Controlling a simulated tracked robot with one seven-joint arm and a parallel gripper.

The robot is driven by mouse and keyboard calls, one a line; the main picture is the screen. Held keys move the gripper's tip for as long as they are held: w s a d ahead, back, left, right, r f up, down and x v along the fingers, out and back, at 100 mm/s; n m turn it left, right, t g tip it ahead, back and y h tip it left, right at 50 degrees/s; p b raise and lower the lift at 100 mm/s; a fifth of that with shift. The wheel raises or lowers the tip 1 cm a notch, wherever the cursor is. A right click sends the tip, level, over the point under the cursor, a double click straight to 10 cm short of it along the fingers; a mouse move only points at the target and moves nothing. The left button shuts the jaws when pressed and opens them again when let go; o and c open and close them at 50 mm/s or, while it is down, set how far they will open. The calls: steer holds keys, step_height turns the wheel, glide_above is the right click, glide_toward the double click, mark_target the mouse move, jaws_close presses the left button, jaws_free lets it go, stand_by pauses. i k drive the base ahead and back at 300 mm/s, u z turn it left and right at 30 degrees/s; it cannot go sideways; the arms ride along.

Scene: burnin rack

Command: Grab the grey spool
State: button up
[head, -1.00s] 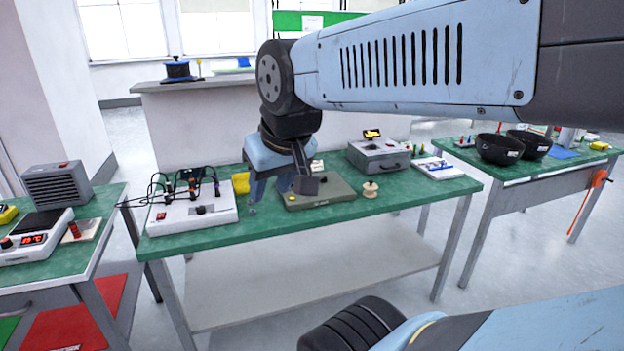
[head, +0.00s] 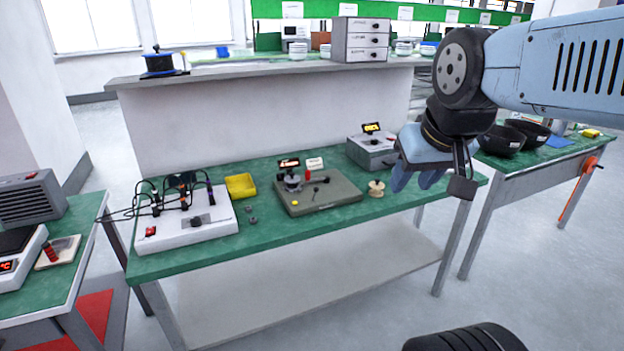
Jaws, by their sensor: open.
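A small pale cream spool (head: 376,188) stands on the green-topped bench (head: 300,228), right of the flat grey-green fixture. Two tiny dark grey round pieces (head: 253,220) lie beside the white board; they are too small to tell whether either is a spool. A larger black spool with blue winding (head: 158,63) stands on the back counter. No spool is clearly grey. My gripper (head: 414,183) is open and empty, with its blue fingers pointing down. It appears right of the cream spool in the picture, above the bench's right end, and apart from the spool.
Black bowls (head: 500,138) are on the right bench. The front strip of the middle bench is clear.

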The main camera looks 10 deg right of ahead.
mark_target(291, 181)
steer(key=z, duration=0.15)
steer(key=i, duration=1)
steer(key=u, duration=0.1)
